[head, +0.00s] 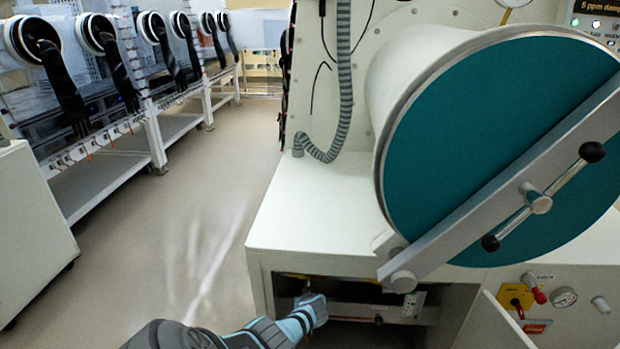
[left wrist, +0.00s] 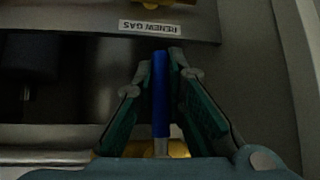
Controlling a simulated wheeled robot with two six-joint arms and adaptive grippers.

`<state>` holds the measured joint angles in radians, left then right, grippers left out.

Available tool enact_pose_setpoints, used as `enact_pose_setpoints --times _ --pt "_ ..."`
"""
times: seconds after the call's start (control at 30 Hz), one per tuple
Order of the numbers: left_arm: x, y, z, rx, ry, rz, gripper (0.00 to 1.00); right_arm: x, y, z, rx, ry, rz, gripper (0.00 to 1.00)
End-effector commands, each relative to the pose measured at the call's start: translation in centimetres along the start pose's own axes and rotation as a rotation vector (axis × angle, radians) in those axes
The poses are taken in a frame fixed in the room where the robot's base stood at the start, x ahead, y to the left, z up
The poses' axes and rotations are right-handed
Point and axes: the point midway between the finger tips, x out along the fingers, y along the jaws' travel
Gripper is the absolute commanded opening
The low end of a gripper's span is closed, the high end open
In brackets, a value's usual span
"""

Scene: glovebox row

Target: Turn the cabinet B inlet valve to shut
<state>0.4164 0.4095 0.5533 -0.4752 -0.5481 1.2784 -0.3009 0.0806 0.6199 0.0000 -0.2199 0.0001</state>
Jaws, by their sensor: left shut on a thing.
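A valve with a blue lever handle (left wrist: 160,95) shows in the left wrist view. Its stem runs down to a brass body (left wrist: 178,149). My left gripper (left wrist: 161,62) has its fingers on both sides of the blue handle and is shut on it. In the head view my left gripper (head: 311,304) reaches into the left part of the open compartment (head: 350,262) below the big round hatch. The handle is hidden there. My right gripper is not in view.
The round teal hatch (head: 490,130) with its diagonal bar overhangs the compartment. A compartment door (head: 490,325) stands open at right. Gloveboxes line the left; the floor (head: 205,230) between is clear.

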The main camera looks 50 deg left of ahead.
Motion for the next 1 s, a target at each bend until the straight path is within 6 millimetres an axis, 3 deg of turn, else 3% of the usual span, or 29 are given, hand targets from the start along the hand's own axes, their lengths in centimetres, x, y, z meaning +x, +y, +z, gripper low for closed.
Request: enact_pose_setpoints --times 0.07,0.1,0.23,0.7,0.87,1.0 --pt "0.1 -0.2 0.2 0.003 -0.003 -0.006 0.00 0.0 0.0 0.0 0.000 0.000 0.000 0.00" --pt "0.1 -0.2 0.2 0.003 -0.003 -0.006 0.13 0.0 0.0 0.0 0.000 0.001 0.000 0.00" --pt "0.0 -0.1 0.1 0.003 -0.003 -0.004 0.32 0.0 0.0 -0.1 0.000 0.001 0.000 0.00" --pt "-0.6 0.0 -0.1 0.002 0.007 -0.004 0.32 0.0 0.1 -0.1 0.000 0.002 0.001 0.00" --pt "-2.9 0.1 0.0 0.003 0.002 0.002 0.32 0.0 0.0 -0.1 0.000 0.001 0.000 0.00" --pt "-6.1 0.0 0.2 0.005 -0.002 0.002 0.32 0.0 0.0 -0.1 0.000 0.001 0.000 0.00"
